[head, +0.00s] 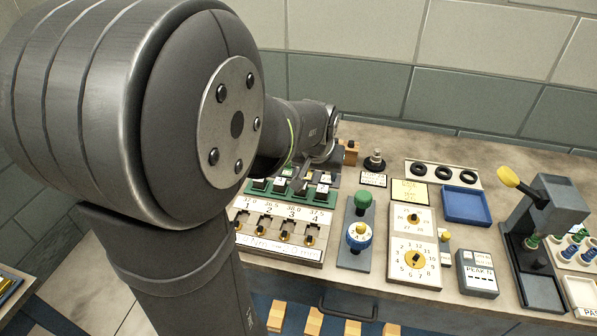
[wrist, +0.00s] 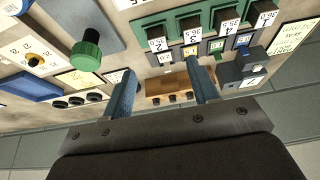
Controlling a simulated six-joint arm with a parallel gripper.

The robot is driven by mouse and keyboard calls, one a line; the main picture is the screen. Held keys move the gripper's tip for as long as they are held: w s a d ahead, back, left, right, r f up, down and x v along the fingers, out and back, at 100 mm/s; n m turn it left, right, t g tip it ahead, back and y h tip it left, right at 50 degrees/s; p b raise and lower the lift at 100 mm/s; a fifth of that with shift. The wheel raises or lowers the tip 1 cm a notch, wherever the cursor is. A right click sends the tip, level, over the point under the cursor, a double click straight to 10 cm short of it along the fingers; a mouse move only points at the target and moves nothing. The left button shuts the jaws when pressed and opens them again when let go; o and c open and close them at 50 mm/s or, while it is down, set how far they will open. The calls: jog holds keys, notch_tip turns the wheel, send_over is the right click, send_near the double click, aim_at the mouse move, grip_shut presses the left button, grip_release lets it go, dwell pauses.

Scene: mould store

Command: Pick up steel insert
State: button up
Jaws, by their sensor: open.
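No piece is plainly marked as the steel insert, and I cannot tell which one it is. Dark blocks with white number tags (wrist: 190,24) stand in a green rack (wrist: 150,27) at the top of the wrist view. The green rack (head: 269,198) is partly hidden by my arm in the head view. A grey block with a white tag (wrist: 240,72) lies right of my gripper's right finger. My gripper (wrist: 161,72) is open, with nothing seen held between its blue-grey fingers. In the head view my arm hides most of it.
A green knob (head: 363,200), dial panels (head: 417,262), a blue tray (head: 466,205) and a lever press (head: 545,225) crowd the bench to the right. A brick wall (head: 350,85) rises behind.

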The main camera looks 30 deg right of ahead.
send_over(323, 189)
jog(key=s+a, duration=0.2)
jog(key=f, duration=0.6)
jog(key=shift+w+a, duration=0.2)
jog(key=shift+w, duration=0.05)
jog(key=shift+d+x, duration=0.2)
jog(key=shift+x, duration=1.1)
jog(key=shift+d+x, duration=0.15)
jog(key=shift+x, duration=1.1)
jog(key=shift+r, duration=0.1)
grip_shut()
